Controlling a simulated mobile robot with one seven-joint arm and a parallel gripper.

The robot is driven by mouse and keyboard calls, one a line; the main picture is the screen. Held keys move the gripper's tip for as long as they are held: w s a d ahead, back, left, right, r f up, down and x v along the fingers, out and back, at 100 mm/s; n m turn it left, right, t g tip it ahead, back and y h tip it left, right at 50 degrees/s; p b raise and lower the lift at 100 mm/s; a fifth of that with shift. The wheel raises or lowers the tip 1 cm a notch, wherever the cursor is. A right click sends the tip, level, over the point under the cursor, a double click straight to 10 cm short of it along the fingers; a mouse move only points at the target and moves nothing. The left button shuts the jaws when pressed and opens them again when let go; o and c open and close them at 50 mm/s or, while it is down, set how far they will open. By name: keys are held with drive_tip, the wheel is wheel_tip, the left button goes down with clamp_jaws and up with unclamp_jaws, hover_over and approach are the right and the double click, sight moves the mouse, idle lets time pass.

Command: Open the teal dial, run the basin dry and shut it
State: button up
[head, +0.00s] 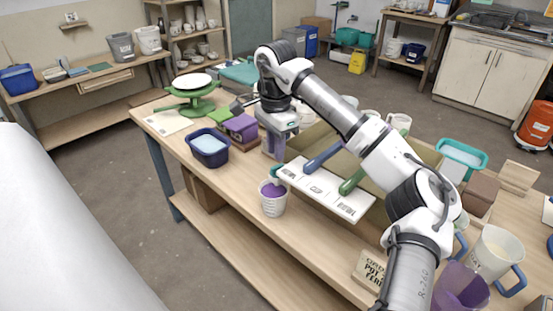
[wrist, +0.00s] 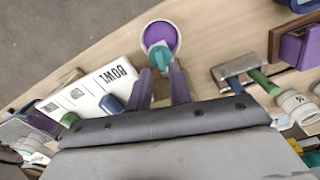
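The teal dial (head: 277,172) sits at the left end of a white panel (head: 324,190). In the wrist view the dial (wrist: 160,55) shows just beyond my fingertips, over a white bucket. I cannot tell its turn position. The white bucket (head: 273,207) stands below it with purple glaze (wrist: 163,35) inside. A large tan-walled container (head: 325,143) behind the panel may be the basin; the panel and my arm hide most of its inside. My gripper (head: 279,150) points down with its purple fingers apart. In the wrist view the gripper (wrist: 161,70) has nothing between its fingers.
A navy tub (head: 208,147) and purple block (head: 240,128) stand to the left. A white jug (head: 493,253) and purple jug (head: 460,289) stand at right front. Bare tabletop lies around the bucket.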

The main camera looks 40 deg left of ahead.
sight(276, 166)
drive_tip(key=shift+f+p, duration=0.35)
drive_tip(key=shift+f, duration=2)
clamp_jaws()
